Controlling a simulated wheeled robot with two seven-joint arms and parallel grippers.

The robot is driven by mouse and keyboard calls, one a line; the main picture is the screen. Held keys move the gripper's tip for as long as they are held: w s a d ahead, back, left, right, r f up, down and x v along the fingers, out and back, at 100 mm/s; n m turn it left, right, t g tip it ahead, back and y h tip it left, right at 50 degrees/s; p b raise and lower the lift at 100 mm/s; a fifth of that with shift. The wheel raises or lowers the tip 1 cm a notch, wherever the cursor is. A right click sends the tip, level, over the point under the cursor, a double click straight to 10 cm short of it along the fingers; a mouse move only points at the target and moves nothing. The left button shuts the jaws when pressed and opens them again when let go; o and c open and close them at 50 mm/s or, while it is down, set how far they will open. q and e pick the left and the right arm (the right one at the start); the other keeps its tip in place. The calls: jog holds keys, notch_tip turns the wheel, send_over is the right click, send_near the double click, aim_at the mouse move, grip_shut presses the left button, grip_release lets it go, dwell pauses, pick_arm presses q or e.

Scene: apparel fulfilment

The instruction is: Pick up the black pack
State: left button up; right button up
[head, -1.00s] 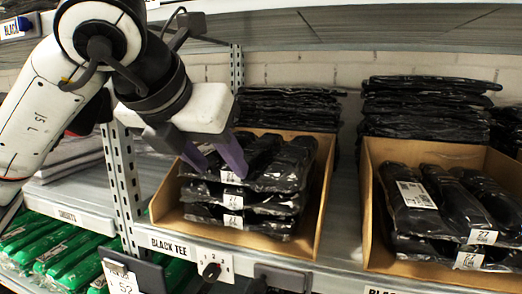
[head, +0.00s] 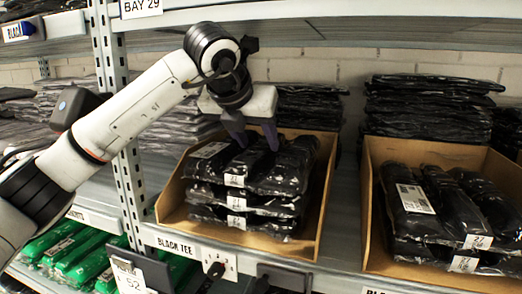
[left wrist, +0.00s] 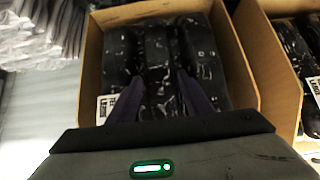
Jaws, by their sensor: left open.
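Black packs in clear wrap, with white labels, are stacked in an open cardboard box on the shelf; the top black pack (head: 284,168) shows in the head view. It also shows in the left wrist view (left wrist: 158,50). My left gripper (head: 254,146) is above the back part of this stack, fingers pointing down. In the left wrist view its two purple fingers (left wrist: 160,100) are apart, with black pack surface between and beyond them. Nothing is visibly held. Whether the fingertips touch the pack I cannot tell. My right gripper is not in view.
The cardboard box (head: 314,212) has raised side walls. A second box (head: 368,205) of black packs stands to the right. More black packs (head: 425,105) are piled behind. An upright shelf post (head: 128,190) stands left, and an upper shelf (head: 330,20) runs above.

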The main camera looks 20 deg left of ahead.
pick_arm(q)
jog(key=shift+w+f, duration=0.45)
jog(key=shift+w, duration=0.3)
jog(key=shift+c, duration=0.2)
jog(key=c, duration=0.7)
jog(key=shift+r, duration=0.1)
jog(key=shift+c, duration=1.1)
jog(key=shift+r, duration=0.1)
